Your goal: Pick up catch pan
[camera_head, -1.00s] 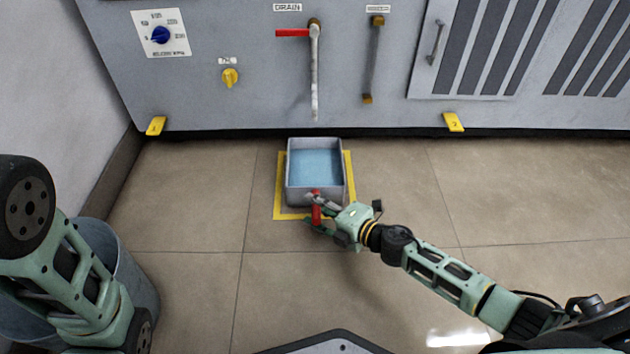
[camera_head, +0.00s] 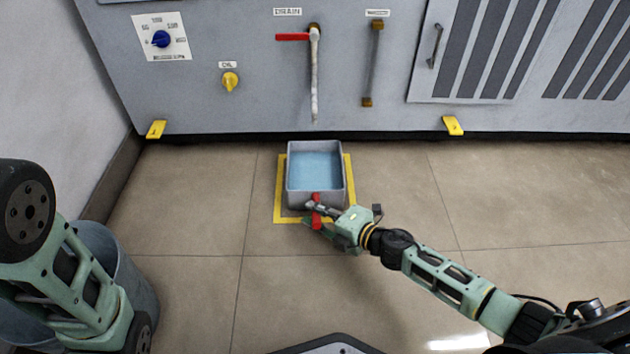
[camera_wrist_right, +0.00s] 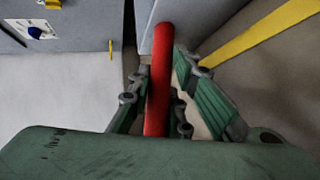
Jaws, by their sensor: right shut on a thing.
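The catch pan (camera_head: 292,187) is a grey rectangular tub with blue liquid in it. It sits upright on the yellow-outlined floor square, under the drain pipe. Its red handle (camera_head: 316,222) points toward me from the near wall. My right gripper (camera_head: 314,213) is shut on that handle. In the right wrist view the red handle (camera_wrist_right: 159,85) runs between the two green fingers, and part of the grey pan wall shows beyond it. My left arm comes in at the left, but its gripper is not in view.
A grey machine cabinet (camera_head: 200,105) stands behind the pan, with a drain pipe (camera_head: 314,85) and red lever (camera_head: 292,37). Yellow brackets (camera_head: 156,129) stick out at its base. A grey bucket (camera_head: 130,270) stands at lower left. The tiled floor around the pan is mostly clear.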

